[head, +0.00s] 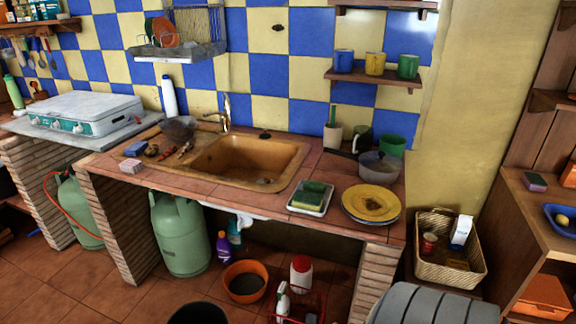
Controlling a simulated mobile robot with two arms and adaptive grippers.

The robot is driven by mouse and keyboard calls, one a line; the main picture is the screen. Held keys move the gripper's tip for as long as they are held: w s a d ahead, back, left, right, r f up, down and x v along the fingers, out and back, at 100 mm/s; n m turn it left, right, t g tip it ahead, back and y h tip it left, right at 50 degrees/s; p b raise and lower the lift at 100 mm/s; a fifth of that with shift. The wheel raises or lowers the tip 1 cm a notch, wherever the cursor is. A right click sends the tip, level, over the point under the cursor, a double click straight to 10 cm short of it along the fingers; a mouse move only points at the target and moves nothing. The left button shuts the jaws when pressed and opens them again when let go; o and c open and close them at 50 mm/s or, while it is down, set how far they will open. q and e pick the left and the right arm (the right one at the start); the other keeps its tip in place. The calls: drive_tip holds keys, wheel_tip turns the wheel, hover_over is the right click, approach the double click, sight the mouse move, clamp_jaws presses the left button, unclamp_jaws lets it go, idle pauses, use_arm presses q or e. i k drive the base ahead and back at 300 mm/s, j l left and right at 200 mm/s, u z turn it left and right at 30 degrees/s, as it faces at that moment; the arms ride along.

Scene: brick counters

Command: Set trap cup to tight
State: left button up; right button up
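Under the brick counter, below the sink (244,160), a small white fitting (245,221) hangs from the underside in the head view. It looks like the drain trap. It is small and partly cut off by the counter's front edge, so I cannot make out the cup on it or whether that is tight or loose. An orange bucket (260,270) stands on the floor roughly below it. Neither of my grippers is in view.
A green gas cylinder (181,235), a purple bottle (223,248) and a teal bottle (235,235) stand near the fitting. A red crate (315,304) with bottles is to the right. A dark bucket (198,313) and a grey ridged object (435,306) are in front.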

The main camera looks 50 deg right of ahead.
sight(244, 221)
drive_tip(key=z, duration=1.35)
drive_tip(key=i+j, duration=0.1)
drive_tip(key=j, duration=0.4)
drive_tip(key=i+j+z, duration=0.1)
drive_tip(key=j, duration=0.4)
drive_tip(key=i+j, duration=0.15)
drive_tip(key=j, duration=0.35)
drive_tip(key=i+j, duration=0.1)
drive_tip(key=j, duration=0.4)
drive_tip(key=z, duration=0.05)
